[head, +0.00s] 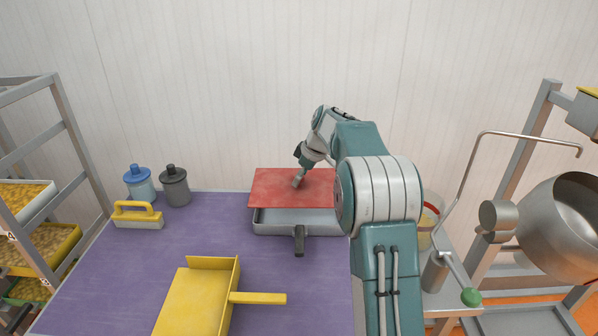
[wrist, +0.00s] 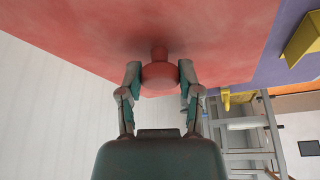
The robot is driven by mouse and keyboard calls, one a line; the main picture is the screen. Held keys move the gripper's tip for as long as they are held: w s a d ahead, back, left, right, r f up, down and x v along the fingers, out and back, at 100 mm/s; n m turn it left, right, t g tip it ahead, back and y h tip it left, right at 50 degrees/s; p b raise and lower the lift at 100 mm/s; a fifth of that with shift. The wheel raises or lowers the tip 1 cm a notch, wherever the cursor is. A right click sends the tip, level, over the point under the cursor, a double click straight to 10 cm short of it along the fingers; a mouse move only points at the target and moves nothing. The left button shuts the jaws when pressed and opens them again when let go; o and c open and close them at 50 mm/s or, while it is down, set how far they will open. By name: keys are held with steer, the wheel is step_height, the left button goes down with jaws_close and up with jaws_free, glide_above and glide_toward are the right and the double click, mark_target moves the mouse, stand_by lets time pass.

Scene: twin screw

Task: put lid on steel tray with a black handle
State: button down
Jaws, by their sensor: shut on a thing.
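The lid (head: 270,187) is a flat red rectangle with a round red knob, which shows in the wrist view (wrist: 158,78). The steel tray (head: 280,229) stands on the purple table, its black handle (head: 299,240) pointing toward the front. My gripper (head: 298,182) is shut on the lid's knob, with one finger on each side of it in the wrist view (wrist: 158,80). The lid lies over the back part of the tray. The front part of the tray's inside shows below the lid's front edge. I cannot tell whether the lid touches the tray's rim.
A yellow scoop (head: 195,300) lies at the front of the purple table (head: 120,270). A brush with a yellow handle (head: 138,214), a blue-lidded jar (head: 140,184) and a dark grey jar (head: 174,185) stand at the back left. A steel mixing bowl (head: 560,228) is at the right.

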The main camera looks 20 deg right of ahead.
mark_target(305, 187)
steer(key=shift+d+f, duration=0.2)
steer(key=shift+f, duration=1)
steer(key=shift+a+f, duration=0.1)
steer(key=shift+f, duration=1.05)
steer(key=shift+s, duration=0.1)
steer(key=shift+f, duration=0.4)
stand_by(0.4)
steer(key=shift+c, duration=1)
jaws_free()
steer(key=shift+o, duration=1)
